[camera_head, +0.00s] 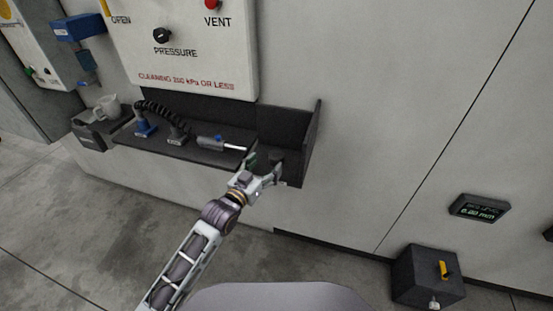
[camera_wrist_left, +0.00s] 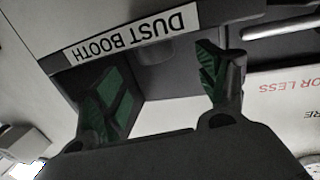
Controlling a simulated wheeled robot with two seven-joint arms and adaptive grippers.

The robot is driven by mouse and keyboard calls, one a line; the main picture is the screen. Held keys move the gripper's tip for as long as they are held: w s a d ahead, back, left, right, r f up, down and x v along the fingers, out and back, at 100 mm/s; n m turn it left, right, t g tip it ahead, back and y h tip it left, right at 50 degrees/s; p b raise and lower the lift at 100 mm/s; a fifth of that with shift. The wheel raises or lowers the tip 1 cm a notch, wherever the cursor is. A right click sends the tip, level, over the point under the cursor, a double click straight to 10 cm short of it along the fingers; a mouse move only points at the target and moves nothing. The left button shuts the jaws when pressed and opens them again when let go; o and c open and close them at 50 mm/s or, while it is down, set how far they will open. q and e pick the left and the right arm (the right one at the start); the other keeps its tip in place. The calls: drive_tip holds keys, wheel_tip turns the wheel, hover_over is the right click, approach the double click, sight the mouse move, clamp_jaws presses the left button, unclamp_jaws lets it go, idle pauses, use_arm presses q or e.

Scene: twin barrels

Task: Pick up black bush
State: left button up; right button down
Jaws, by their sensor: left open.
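My left gripper (camera_head: 264,166) is at the right end of the dark wall shelf (camera_head: 170,148), with its two fingers spread. In the left wrist view the open green-padded fingers (camera_wrist_left: 158,88) stand on either side of a dark rounded shape (camera_wrist_left: 180,50), which may be the black bush. It is partly hidden and dark against the dark shelf, so I cannot tell for sure. Nothing visible is gripped. In the head view I cannot pick out the bush near the fingers. My right gripper is not in view.
A grey tool with a silver rod (camera_head: 212,143), a black coiled hose (camera_head: 160,107) and a blue-based fitting (camera_head: 144,128) are on the shelf. A grey jug (camera_head: 107,107) stands at left. The shelf has an upright right end wall (camera_head: 313,135). A "DUST BOOTH" label (camera_wrist_left: 130,36) faces the wrist camera.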

sight(274, 158)
use_arm(q)
drive_tip(key=shift+x, duration=1)
drive_tip(key=shift+w, duration=0.1)
drive_tip(key=shift+w+d, duration=0.3)
drive_tip(key=shift+w, duration=0.05)
drive_tip(key=shift+x, duration=1.25)
drive_tip(key=shift+w+d+f, duration=0.2)
drive_tip(key=shift+w+d, duration=0.4)
drive_tip(key=shift+w, duration=0.1)
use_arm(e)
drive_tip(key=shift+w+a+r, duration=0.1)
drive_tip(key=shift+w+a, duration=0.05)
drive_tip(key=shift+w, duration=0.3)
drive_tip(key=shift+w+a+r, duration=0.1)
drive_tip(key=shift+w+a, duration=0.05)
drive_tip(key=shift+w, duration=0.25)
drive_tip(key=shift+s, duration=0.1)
